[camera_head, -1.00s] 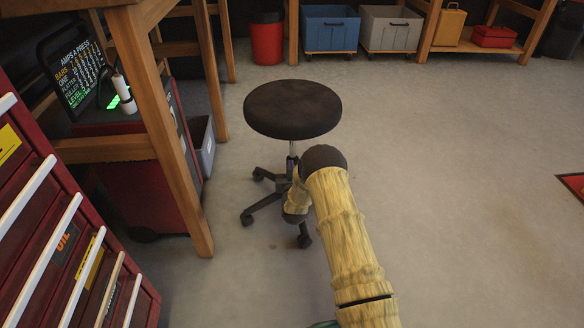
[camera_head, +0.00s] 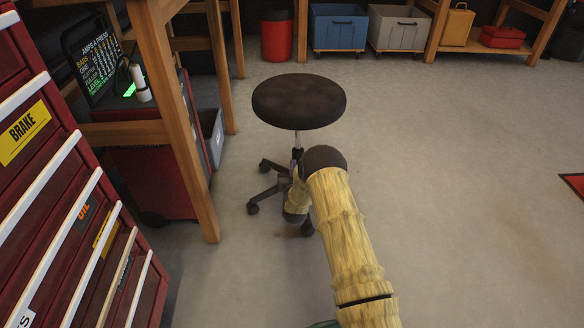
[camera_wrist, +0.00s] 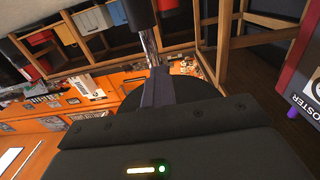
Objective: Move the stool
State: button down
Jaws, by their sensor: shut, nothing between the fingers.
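The stool (camera_head: 299,102) has a round dark seat, a thin metal post and a dark wheeled base. It stands upright on the grey floor in the middle of the head view. A metal post with a black sleeve (camera_wrist: 141,14), likely the stool's, shows just past the fingertips. I cannot tell whether they touch.
A red drawer cabinet (camera_head: 60,190) stands close at the left. A wooden bench leg (camera_head: 172,120) rises left of the stool. A red bin (camera_head: 276,38), a blue bin (camera_head: 337,27) and a grey bin (camera_head: 398,28) line the back.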

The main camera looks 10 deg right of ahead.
jog(key=c, duration=1.7)
grip_release()
jog(key=s+a+p, duration=0.2)
jog(key=s+p, duration=0.6)
jog(key=s, duration=0.9)
jog(key=shift+a, duration=0.15)
jog(key=shift+s, duration=0.1)
jog(key=shift+c, duration=0.2)
